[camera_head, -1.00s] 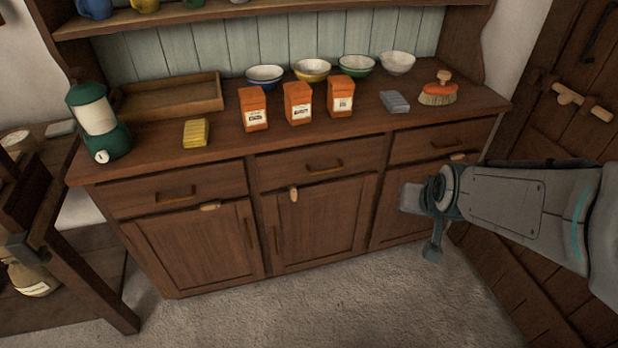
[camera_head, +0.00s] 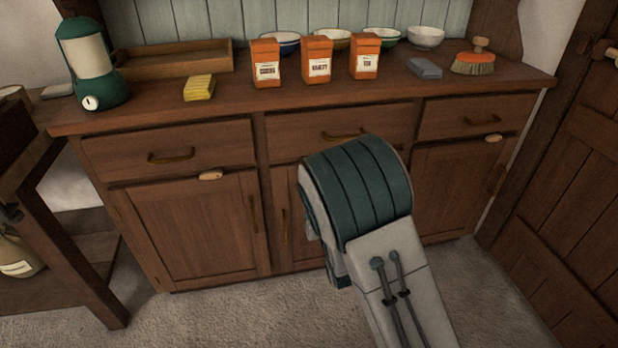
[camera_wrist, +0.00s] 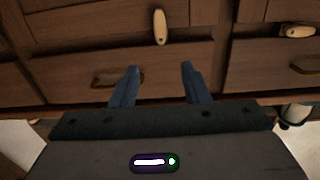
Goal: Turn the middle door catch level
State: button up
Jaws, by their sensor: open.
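The middle door catch (camera_wrist: 160,27) is a pale wooden piece. In the wrist view it stands upright, its long side across the edge between door and drawer. In the head view my arm hides it. My gripper (camera_wrist: 159,67) is open and empty. Its two blue-grey fingers are apart, pointing toward the catch, which appears in line with the gap beyond the fingertips. I see no contact. The middle door (camera_head: 284,215) is shut and mostly covered by my arm in the head view.
The left door's catch (camera_head: 210,175) and the right door's catch (camera_head: 493,138) lie about level. The middle drawer handle (camera_wrist: 118,80) is close by a finger in the wrist view. Orange boxes (camera_head: 317,62) and a brush (camera_head: 474,60) stand on the counter. Carpet lies in front.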

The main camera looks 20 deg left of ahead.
jog(key=b+x, duration=0.1)
jog(key=x, duration=1.2)
jog(key=shift+w+a+b, duration=0.25)
jog(key=shift+a+b, duration=0.05)
jog(key=shift+b, duration=0.1)
jog(key=shift+r, duration=0.1)
grip_shut()
